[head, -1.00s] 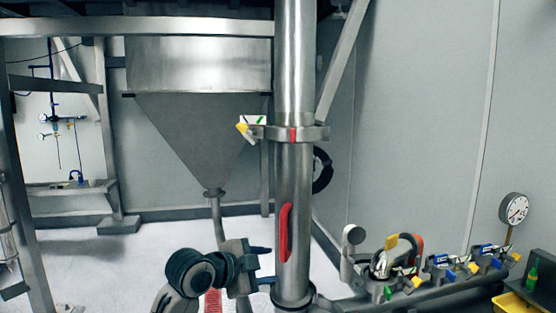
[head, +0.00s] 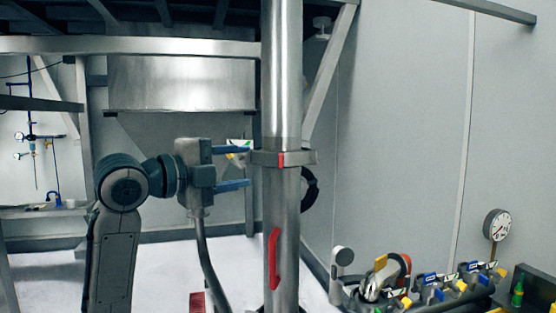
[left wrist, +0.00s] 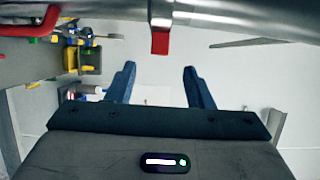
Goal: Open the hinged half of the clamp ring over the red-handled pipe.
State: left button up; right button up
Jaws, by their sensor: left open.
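The steel pipe (head: 281,80) stands upright in the middle of the head view, with a red handle (head: 273,258) low on it. The clamp ring (head: 300,157) sits around the pipe at mid height, with a red tab (head: 281,160) on its front. My left gripper (head: 249,166) is open and empty, just left of the ring, its blue fingers pointing right, one above the other. In the left wrist view the pipe (left wrist: 240,12) crosses the top, and the red tab (left wrist: 160,40) hangs ahead, between the fingers' lines. My right gripper is not in view.
A grey hopper (head: 180,85) hangs behind my left arm. Valves with coloured handles (head: 380,280) and a round gauge (head: 496,224) are at the lower right. A yellow-edged bin (left wrist: 90,60) shows in the wrist view.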

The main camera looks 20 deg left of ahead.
aim_at(281, 161)
pick_arm(q)
jog(key=p+x, duration=0.5)
jog(key=x, duration=0.5)
jog(key=shift+d+r, duration=0.1)
jog(key=shift+r, duration=0.1)
jog(key=shift+w+d+f, duration=0.15)
jog(key=shift+w, duration=0.2)
jog(key=shift+c, duration=0.2)
grip_shut()
